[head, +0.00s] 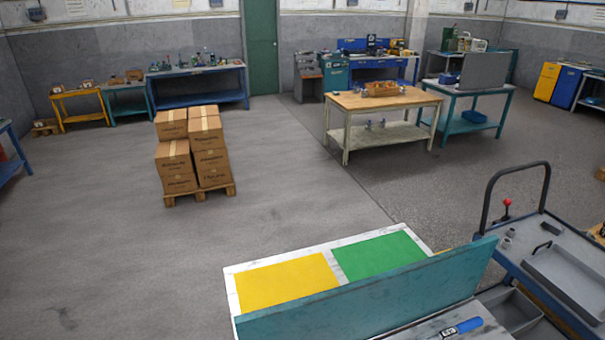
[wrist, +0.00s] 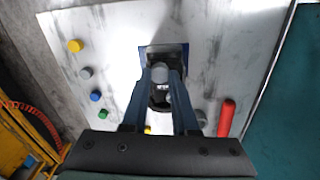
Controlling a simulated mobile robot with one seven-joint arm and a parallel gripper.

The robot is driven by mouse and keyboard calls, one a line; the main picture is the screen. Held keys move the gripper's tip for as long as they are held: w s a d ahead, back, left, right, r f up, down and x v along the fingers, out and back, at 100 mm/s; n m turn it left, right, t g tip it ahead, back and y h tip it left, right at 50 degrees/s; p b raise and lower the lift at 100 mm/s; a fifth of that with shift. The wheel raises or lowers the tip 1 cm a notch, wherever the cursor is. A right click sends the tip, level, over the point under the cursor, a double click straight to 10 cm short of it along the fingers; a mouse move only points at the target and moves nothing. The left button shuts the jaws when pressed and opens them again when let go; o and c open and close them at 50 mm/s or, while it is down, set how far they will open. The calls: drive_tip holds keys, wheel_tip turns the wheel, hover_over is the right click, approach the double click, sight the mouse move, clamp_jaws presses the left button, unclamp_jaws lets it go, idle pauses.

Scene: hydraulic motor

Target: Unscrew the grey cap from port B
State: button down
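In the wrist view, a round grey cap (wrist: 160,73) sits on a dark hydraulic motor body (wrist: 160,97), with a blue part (wrist: 180,50) around or behind it. My gripper (wrist: 161,76) reaches in from below, its two dark blue fingers apart, one on each side of the cap. The fingertips lie close to the cap; I cannot tell whether they touch it. The fingers hide part of the motor. I cannot read any port label. Neither the motor nor my gripper shows in the head view.
On the pale worn surface (wrist: 115,45) are yellow (wrist: 75,46), grey (wrist: 86,73), blue (wrist: 96,96) and green (wrist: 103,113) round pieces at left, and a red handle (wrist: 226,118) at right.

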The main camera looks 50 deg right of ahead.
idle(0.5)
drive_tip(key=n, duration=0.5)
drive_tip(key=shift+n, duration=0.4)
drive_tip(key=n, duration=0.4)
drive_tip(key=shift+n, duration=0.3)
drive_tip(key=c, duration=0.9)
unclamp_jaws()
drive_tip(key=shift+r, duration=0.1)
